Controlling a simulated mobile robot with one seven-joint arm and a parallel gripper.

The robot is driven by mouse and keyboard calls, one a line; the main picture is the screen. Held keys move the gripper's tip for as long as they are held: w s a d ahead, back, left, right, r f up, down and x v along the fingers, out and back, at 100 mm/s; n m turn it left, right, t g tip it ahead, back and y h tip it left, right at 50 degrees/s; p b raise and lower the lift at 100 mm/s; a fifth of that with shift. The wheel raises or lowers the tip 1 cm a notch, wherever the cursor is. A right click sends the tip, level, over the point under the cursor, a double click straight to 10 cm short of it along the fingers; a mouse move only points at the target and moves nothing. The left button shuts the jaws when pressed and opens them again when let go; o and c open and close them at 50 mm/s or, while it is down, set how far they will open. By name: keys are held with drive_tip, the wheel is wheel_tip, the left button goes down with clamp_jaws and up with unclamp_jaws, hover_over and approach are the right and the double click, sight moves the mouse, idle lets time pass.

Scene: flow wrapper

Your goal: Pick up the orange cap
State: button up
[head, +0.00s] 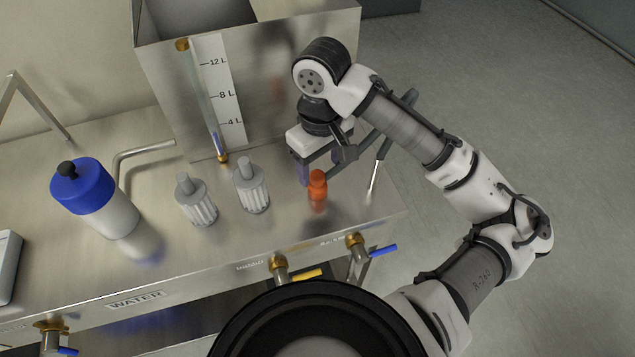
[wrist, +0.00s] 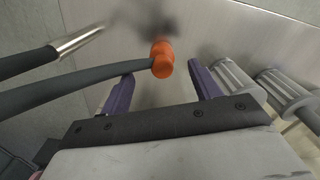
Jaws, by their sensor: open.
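The orange cap (head: 317,184) stands on the steel counter (head: 285,245), near its right end in the head view. It also shows in the wrist view (wrist: 162,58), ahead of the fingers and roughly between them. Whether the fingers reach down beside the cap is unclear.
Two grey ribbed knobs (head: 251,185) (head: 196,201) stand left of the cap. A blue-topped white bottle (head: 97,197) is further left. A steel tank with a litre scale (head: 218,90) rises behind. A grey-handled lever (head: 382,160) is right of the cap. Valves (head: 357,246) line the front edge.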

sight(317, 175)
drive_tip(key=shift+w+a+f, duration=0.1)
drive_tip(key=shift+a+f, duration=0.05)
drive_tip(key=shift+f, duration=1.6)
drive_tip(key=shift+w+a+f, duration=0.1)
drive_tip(key=shift+a+f, duration=0.05)
drive_tip(key=shift+f, duration=1.6)
drive_tip(key=shift+c, duration=0.3)
drive_tip(key=c, duration=1.1)
drive_tip(key=shift+o, duration=0.2)
drive_tip(key=shift+r, duration=0.15)
